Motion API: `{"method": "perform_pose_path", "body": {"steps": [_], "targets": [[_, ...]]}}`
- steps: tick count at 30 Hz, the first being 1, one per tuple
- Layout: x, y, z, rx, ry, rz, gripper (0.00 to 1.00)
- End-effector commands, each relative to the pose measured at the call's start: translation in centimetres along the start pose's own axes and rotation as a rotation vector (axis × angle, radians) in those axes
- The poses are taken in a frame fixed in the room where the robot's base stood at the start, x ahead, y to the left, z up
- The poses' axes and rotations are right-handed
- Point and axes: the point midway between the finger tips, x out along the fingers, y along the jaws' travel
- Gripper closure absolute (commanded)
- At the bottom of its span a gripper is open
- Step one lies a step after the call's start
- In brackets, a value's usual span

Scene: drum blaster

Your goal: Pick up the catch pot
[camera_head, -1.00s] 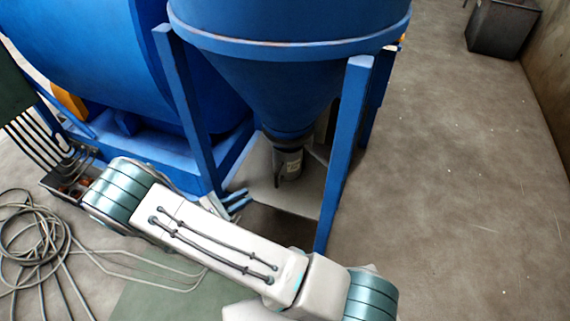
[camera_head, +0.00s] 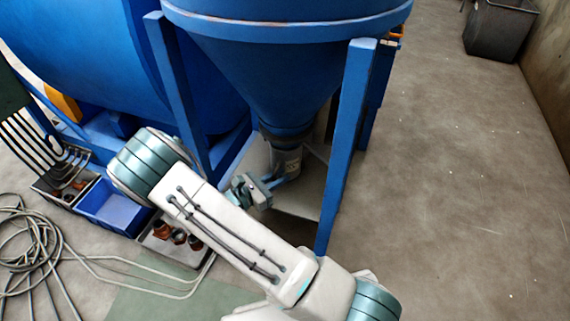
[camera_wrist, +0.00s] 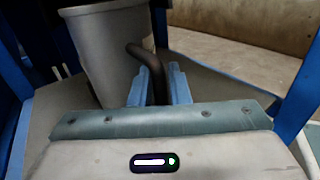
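The catch pot (camera_head: 288,160) is a grey pot under the cone outlet of the blue hopper. In the wrist view the catch pot (camera_wrist: 108,50) stands at upper left, upright, with a dark curved handle (camera_wrist: 146,52) on its right side. My gripper (camera_head: 282,181) is at the handle side of the pot. In the wrist view the two blue fingers of my gripper (camera_wrist: 163,78) lie on either side of the handle, with very little gap. Whether they press on it is not clear. The pot's lower part is partly hidden behind my gripper.
Blue hopper legs (camera_head: 343,150) stand close on both sides of the pot. The blue drum (camera_head: 95,65) is at left. A blue bin (camera_head: 112,208) and a tray of brown parts (camera_head: 175,243) lie left of my arm. Coiled cable (camera_head: 30,235) lies at far left.

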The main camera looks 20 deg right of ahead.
Motion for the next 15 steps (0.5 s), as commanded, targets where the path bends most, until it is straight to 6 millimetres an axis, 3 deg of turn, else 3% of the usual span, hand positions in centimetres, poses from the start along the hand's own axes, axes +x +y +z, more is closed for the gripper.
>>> {"method": "perform_pose_path", "body": {"steps": [8, 11, 15], "targets": [[0.53, -0.01, 0.05, 0.0, 0.001, 0.001, 0.84], [0.52, 0.0, 0.05, 0.0, 0.001, 0.001, 1.0], [0.53, 0.02, 0.13, 0.002, -0.001, 0.0, 1.0]]}}
